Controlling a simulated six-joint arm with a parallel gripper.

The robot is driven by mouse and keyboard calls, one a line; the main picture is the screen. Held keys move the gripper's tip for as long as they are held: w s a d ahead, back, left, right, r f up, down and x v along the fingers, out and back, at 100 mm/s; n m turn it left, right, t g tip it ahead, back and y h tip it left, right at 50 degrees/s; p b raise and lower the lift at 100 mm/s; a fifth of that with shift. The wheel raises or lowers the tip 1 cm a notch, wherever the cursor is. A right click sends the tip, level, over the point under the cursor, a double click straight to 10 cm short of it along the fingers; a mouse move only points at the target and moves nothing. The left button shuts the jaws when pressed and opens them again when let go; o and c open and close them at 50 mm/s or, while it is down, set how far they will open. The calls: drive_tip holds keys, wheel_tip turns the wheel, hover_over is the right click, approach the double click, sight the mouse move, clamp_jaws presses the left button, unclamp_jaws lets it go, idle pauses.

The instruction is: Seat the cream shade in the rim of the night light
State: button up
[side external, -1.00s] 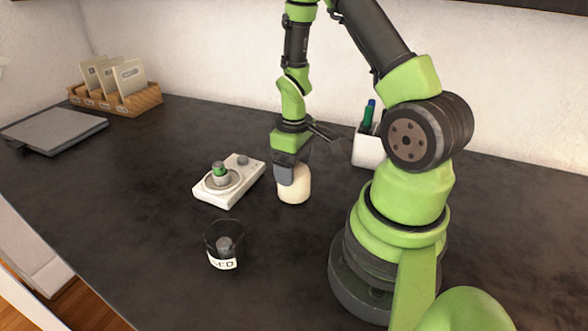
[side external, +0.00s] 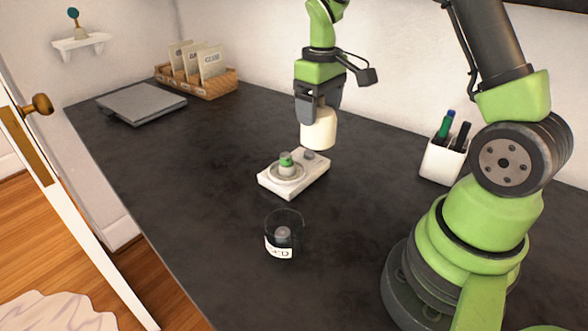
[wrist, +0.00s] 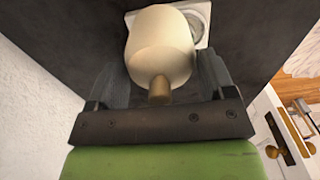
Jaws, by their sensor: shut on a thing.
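The cream shade (side external: 320,130) is a smooth rounded cylinder, held upright or nearly so in the side view. My gripper (side external: 318,106) is shut on it from above. In the wrist view the shade (wrist: 160,42) shows between the two dark fingers, with a tan knob (wrist: 159,89) on its near end. The shade hangs above and behind the base, apart from the rim. In the wrist view the shade hides part of the base (wrist: 130,18).
A dark glass cup (side external: 283,252) with a white label stands in front of the night light. A white pen holder (side external: 440,163) is at the right. A wooden card rack (side external: 210,88) and a grey slab (side external: 140,103) lie at the back left. The desk (side external: 190,170) is clear to the left.

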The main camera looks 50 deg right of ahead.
drive_tip(key=r, duration=0.1)
hover_over(287, 155)
wheel_tip(287, 155, down, 10)
drive_tip(key=shift+r, duration=0.2)
drive_tip(key=shift+f, duration=0.15)
drive_tip(key=o, duration=0.9)
